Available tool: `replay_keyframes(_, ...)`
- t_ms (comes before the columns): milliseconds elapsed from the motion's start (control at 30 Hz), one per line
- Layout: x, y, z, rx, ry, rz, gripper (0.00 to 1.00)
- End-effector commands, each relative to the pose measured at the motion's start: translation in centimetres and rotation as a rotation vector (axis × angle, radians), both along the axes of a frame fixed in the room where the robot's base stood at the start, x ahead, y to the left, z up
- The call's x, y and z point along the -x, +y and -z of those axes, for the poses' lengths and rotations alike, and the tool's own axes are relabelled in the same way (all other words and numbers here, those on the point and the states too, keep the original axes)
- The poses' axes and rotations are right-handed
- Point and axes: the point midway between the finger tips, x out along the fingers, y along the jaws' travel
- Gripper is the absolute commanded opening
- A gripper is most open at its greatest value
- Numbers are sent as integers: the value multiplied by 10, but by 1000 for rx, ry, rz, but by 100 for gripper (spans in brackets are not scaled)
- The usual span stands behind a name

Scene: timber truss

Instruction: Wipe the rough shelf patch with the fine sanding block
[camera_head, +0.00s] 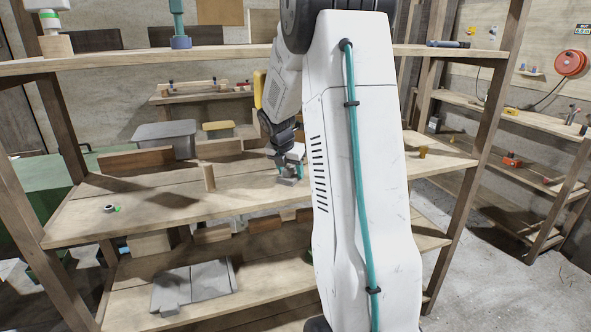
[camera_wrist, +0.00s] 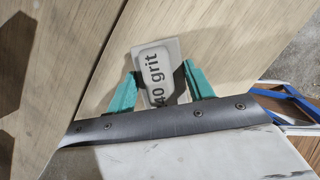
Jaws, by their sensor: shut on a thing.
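My gripper (camera_head: 291,170) is low over the middle shelf board (camera_head: 255,193), near its centre. In the wrist view its teal fingers (camera_wrist: 160,76) are shut on a grey sanding block (camera_wrist: 153,66). The block's label reads "40 grit", and the start of the label may be hidden by the gripper. The block also shows small and grey under the gripper in the head view (camera_head: 287,181). It is at or just above the board; I cannot tell if it touches. I cannot make out a rough patch; my arm covers part of the shelf.
A small wooden post (camera_head: 208,178) stands left of my gripper. Wooden blocks (camera_head: 140,159) and a grey bin (camera_head: 166,137) are behind it. A small roll (camera_head: 109,208) lies at the left front. A brown cylinder (camera_head: 422,152) stands right. The upper shelf (camera_head: 130,62) is overhead.

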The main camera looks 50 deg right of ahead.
Motion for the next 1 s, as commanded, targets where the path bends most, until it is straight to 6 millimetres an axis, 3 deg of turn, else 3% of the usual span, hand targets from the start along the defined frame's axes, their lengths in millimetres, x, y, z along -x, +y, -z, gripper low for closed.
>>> replay_keyframes(267,0,0,0,-2,1,0,34)
replay_keyframes(800,0,0,-52,1,0,0,34)
replay_keyframes(1000,0,0,-60,-1,1,0,34)
